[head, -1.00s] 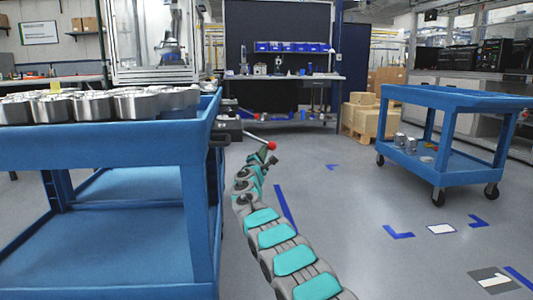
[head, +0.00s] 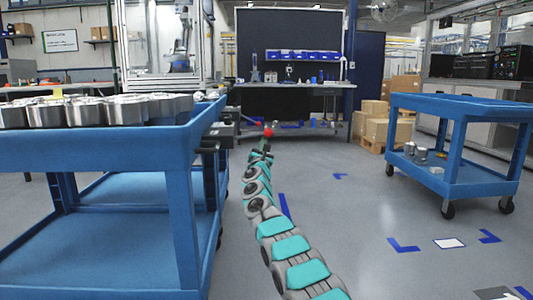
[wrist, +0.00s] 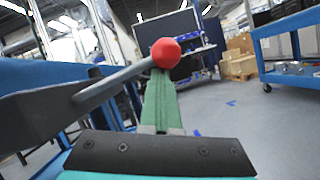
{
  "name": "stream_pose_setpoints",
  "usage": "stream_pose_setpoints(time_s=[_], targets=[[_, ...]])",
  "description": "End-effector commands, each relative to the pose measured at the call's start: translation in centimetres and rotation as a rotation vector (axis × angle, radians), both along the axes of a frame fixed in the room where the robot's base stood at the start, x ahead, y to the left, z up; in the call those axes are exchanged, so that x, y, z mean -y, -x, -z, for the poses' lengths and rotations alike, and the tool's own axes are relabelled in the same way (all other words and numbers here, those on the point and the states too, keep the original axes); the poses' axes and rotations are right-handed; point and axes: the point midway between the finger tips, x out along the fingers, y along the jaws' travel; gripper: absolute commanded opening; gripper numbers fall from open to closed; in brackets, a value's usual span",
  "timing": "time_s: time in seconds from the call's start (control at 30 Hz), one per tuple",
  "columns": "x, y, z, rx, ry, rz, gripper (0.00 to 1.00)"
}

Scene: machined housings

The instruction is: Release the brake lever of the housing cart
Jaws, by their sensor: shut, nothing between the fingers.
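The housing cart (head: 100,147) is blue and stands at the left, with several shiny metal housings (head: 110,109) on its top. Its brake lever (head: 250,133) sticks out to the right from a dark block on the cart's side and ends in a red knob (head: 268,132). In the wrist view, the grey lever rod (wrist: 112,85) rises to the right to the red knob (wrist: 166,53). My gripper (head: 262,149) is just under the knob in the head view. In the wrist view, its green fingers (wrist: 162,95) are together and empty; the knob overlaps their tips. Contact is unclear.
A second blue cart (head: 455,180) with small parts on its lower shelf stands at the right. A workbench (head: 295,86) with blue bins and stacked cardboard boxes (head: 385,128) are at the back. Open grey floor with blue markings lies between the carts.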

Motion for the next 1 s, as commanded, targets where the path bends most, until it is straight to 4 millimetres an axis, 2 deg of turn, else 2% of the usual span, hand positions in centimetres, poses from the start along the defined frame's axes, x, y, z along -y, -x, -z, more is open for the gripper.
stream_pose_setpoints(time_s=[0.2,0.4,1.0], targets=[[0.3,0.1,-2.1,0.004,0.159,0.004,0.0],[0.1,0.1,-3.4,0.006,0.259,0.002,0.0],[-0.2,0.1,-4.1,0.003,0.331,0.002,0.0]])
